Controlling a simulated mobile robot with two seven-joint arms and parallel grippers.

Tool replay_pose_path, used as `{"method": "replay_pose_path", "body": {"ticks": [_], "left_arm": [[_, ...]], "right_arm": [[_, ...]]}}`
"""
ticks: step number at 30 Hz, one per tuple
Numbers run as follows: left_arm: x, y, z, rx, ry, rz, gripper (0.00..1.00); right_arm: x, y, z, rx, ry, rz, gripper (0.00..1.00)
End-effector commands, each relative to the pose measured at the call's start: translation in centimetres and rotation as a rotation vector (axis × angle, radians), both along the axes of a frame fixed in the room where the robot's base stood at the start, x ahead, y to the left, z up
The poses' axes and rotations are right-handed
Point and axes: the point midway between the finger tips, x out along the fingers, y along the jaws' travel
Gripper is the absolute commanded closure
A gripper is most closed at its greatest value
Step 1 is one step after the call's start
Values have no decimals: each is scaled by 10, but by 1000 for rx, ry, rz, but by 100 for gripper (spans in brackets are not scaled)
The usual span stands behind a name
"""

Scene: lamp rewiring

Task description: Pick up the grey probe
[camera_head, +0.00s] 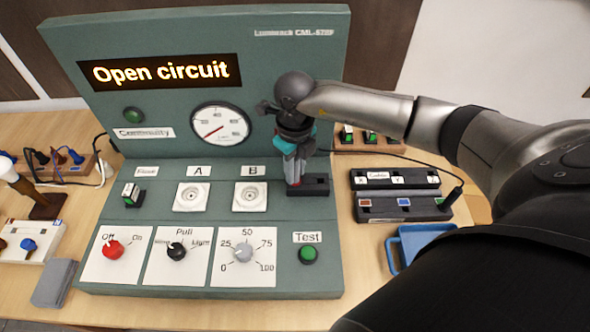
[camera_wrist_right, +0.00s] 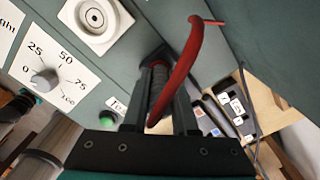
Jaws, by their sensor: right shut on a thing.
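My right gripper (camera_head: 293,172) points down over the black holder (camera_head: 316,186) at the right end of the green panel's ledge. A thick red lead (camera_wrist_right: 186,65) curves up past the fingers. The probe's lower end is hidden, so I cannot tell whether it is still seated in the holder. My left gripper is not in view.
The green panel (camera_head: 190,50) reads "Open circuit", with sockets A (camera_head: 192,196) and B (camera_head: 250,196) left of the gripper. A black rack (camera_head: 400,192) and blue tray (camera_head: 390,255) lie to the right. A thin dark cable crosses behind my right arm.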

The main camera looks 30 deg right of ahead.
Motion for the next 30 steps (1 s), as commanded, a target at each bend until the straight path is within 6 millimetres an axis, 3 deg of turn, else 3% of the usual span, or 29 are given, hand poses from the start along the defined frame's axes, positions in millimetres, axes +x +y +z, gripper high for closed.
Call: {"method": "replay_pose_path", "body": {"ticks": [5, 21, 26, 30], "left_arm": [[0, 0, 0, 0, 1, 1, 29], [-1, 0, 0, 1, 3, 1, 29], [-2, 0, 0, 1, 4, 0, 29], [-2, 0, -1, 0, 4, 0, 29]], "right_arm": [[0, 0, 0, 0, -1, 0, 100], [1, 0, 3, 0, -2, -1, 100], [1, -1, 16, 0, -4, -1, 100], [2, 0, 41, 0, -8, 0, 100]]}}
